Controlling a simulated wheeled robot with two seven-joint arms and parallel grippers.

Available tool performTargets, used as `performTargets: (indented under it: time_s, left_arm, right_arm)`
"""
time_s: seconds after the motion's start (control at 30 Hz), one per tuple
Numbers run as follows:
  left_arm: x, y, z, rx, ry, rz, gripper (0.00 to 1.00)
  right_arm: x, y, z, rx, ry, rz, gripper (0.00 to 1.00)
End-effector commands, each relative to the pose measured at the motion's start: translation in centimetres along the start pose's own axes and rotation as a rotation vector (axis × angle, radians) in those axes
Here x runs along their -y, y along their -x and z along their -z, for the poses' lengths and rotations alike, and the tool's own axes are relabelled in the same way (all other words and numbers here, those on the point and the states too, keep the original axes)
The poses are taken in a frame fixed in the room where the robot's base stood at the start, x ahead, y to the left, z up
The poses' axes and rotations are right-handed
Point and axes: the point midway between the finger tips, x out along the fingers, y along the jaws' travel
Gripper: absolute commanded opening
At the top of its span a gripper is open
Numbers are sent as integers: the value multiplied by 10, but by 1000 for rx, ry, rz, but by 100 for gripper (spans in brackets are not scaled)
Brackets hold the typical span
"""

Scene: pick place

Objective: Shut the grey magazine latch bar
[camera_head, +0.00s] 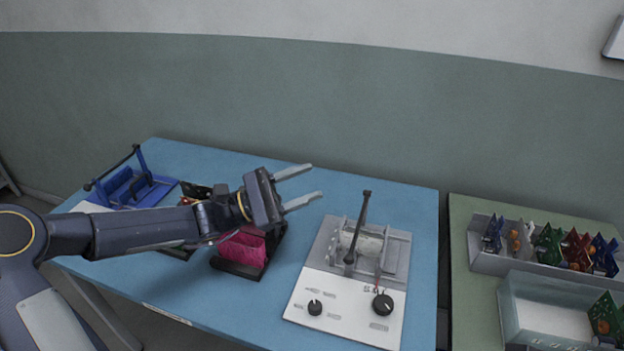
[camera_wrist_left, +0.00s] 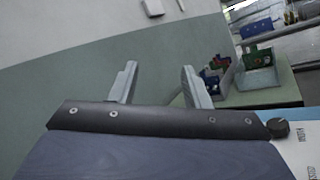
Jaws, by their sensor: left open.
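The grey magazine (camera_head: 398,254) sits on a white panel (camera_head: 350,325) on the blue table. Its dark latch bar (camera_head: 359,229) stands raised and tilted above the slots, with dark ends. My left gripper (camera_head: 315,181) is open and empty, left of and behind the magazine, apart from the bar. In the left wrist view its two grey fingers (camera_wrist_left: 158,72) are spread with nothing between them. In that view a strip of the white panel (camera_wrist_left: 304,155) shows at the right edge. My right gripper is in neither view.
A blue magazine (camera_head: 135,188) with a raised bar stands at the table's far left. A pink-and-black holder (camera_head: 241,251) sits below my left wrist. A grey rack (camera_head: 483,262) of circuit boards and a clear bin (camera_head: 520,326) are on the green right table. Two black knobs are on the panel front.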

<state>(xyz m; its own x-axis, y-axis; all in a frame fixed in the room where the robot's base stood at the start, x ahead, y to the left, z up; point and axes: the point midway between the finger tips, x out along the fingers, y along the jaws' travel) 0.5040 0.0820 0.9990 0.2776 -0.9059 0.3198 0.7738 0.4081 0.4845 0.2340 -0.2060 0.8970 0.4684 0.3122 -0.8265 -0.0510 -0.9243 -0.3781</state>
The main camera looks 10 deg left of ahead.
Motion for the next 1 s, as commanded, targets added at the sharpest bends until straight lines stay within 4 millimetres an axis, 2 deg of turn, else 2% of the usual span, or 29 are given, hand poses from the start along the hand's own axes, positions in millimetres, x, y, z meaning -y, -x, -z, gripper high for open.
performTargets:
  time_s: [0.3, 1.0]
  left_arm:
    - [0, 19, 2, 0, 1, 0, 43]
    - [0, 20, 2, 1, 1, 0, 43]
  right_arm:
    - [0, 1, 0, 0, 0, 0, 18]
    - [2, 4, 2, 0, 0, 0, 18]
